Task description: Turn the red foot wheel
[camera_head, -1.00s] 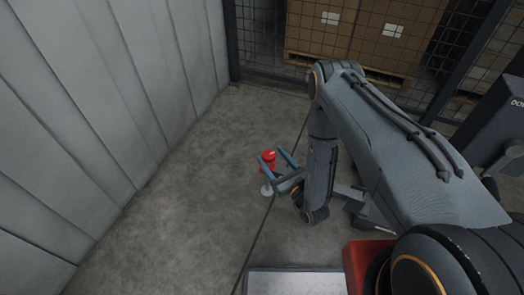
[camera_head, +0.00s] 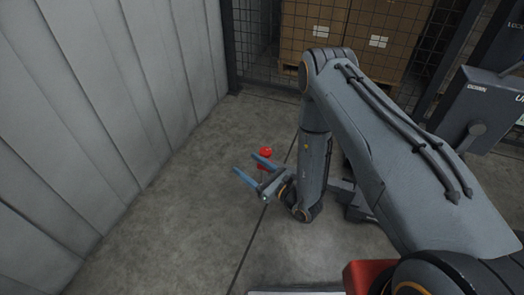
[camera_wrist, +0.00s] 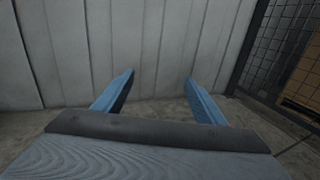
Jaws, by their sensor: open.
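The red foot wheel (camera_head: 265,152) is a small red shape low over the concrete floor in the head view. Part of it is hidden behind one finger of my gripper. My gripper (camera_head: 245,163) is open, with its two blue fingers pointing to the left, towards the pale wall. The red wheel shows just past the far finger; I cannot tell whether they touch.
A pale panelled wall (camera_head: 90,120) stands on the left. A mesh fence (camera_head: 262,60) with stacked cartons (camera_head: 350,30) behind it closes the back. A grey machine with a screen (camera_head: 485,100) stands at the right. The floor (camera_head: 180,215) left of my gripper is clear.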

